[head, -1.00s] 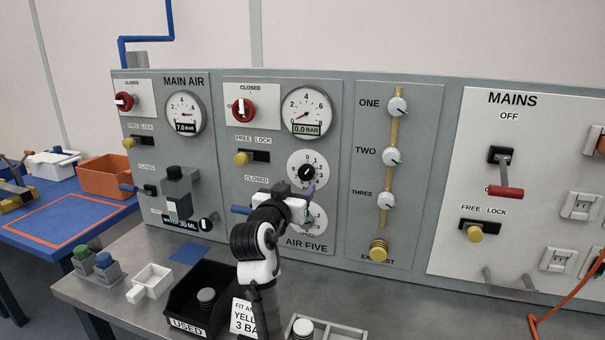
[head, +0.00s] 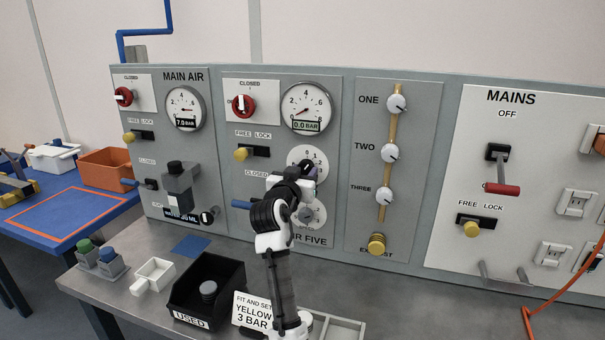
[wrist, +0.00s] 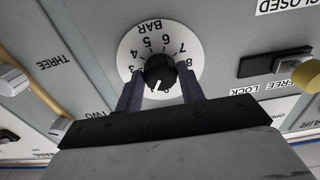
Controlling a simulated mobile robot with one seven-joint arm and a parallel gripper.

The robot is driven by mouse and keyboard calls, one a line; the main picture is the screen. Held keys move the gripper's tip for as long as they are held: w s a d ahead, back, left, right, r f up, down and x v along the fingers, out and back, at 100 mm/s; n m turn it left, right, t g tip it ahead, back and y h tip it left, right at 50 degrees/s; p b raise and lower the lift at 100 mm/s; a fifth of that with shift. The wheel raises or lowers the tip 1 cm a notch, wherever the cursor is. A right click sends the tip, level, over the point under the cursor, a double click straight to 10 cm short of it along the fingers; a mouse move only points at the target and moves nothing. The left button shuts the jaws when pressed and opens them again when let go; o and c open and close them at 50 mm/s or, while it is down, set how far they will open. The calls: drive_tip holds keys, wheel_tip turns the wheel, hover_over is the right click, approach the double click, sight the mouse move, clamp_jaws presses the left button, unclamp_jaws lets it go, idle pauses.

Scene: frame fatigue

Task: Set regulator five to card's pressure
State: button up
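The regulator knob (wrist: 159,70) on the AIR FIVE panel is black with a white pointer. The wrist view shows it upside down, with the pointer toward the picture's bottom, near the dial's zero end. My gripper (wrist: 160,84) has one finger on each side of the knob; whether they touch it is unclear. In the head view my gripper (head: 306,176) covers much of the regulator dial (head: 304,154). The panel's gauge (head: 306,107) reads 0.0 BAR. The card (head: 253,312) reads "FIT AND SET YELLOW 3 BAR".
A red valve (head: 243,105) marked CLOSED and a yellow lock knob (head: 241,153) sit left of the dial. A second dial (head: 318,214) is just below, partly hidden by my arm. A black USED bin (head: 230,276) and white scoop-like tray (head: 153,275) stand on the bench.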

drive_tip(key=c, duration=0.4)
drive_tip(key=shift+o, duration=0.2)
drive_tip(key=shift+f, duration=0.1)
drive_tip(key=shift+f+m+b, duration=0.1)
drive_tip(key=shift+m+b, duration=0.8)
drive_tip(key=shift+b, duration=0.25)
drive_tip(key=m+b, duration=0.2)
drive_tip(key=shift+a+m, duration=0.1)
drive_tip(key=shift+m, duration=0.2)
drive_tip(key=m+b, duration=0.4)
drive_tip(key=shift+m, duration=0.3)
drive_tip(key=m+b, duration=0.2)
drive_tip(key=m, duration=0.2)
drive_tip(key=shift+r+m, duration=0.2)
drive_tip(key=shift+m, duration=0.1)
